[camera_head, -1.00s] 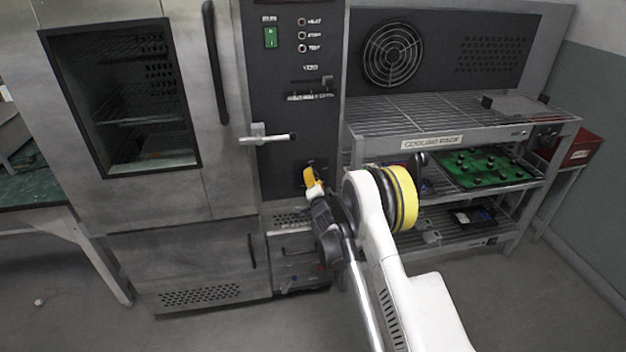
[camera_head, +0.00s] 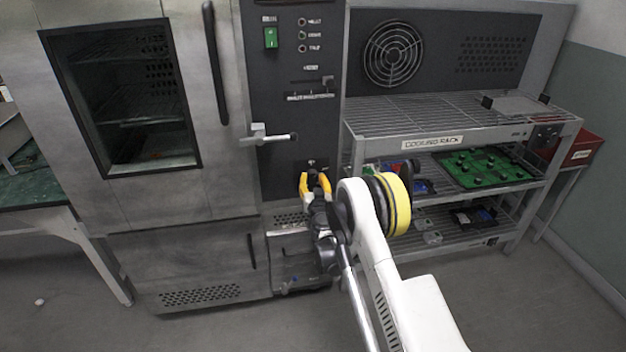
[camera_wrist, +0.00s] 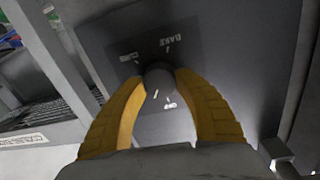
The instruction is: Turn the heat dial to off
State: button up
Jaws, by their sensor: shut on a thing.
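The heat dial (camera_wrist: 158,80) is a dark round knob on a dark panel, with labels around it, one of which looks like "BAKE". In the wrist view my gripper (camera_wrist: 160,82) has its two yellow fingers closed on either side of the dial. In the head view my gripper (camera_head: 315,182) is at the lower part of the oven's control panel (camera_head: 290,110). There the fingers and arm hide the dial. The dial's exact pointer setting is hard to read.
The grey oven (camera_head: 190,180) stands left, with a door handle lever (camera_head: 268,138) above my gripper. A cooling rack (camera_head: 400,118) with a green board (camera_head: 485,168) stands right. A red box (camera_head: 580,148) is at far right. The floor in front is clear.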

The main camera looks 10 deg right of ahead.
jog(key=n, duration=0.6)
jog(key=shift+a+n, duration=0.1)
jog(key=shift+n, duration=0.2)
jog(key=shift+t, duration=0.3)
jog(key=o, duration=1.2)
jog(key=shift+a, duration=0.1)
jog(key=shift+s+a+f, duration=0.1)
jog(key=shift+s, duration=1.8)
jog(key=shift+s+a+f, duration=0.1)
jog(key=shift+s, duration=1.75)
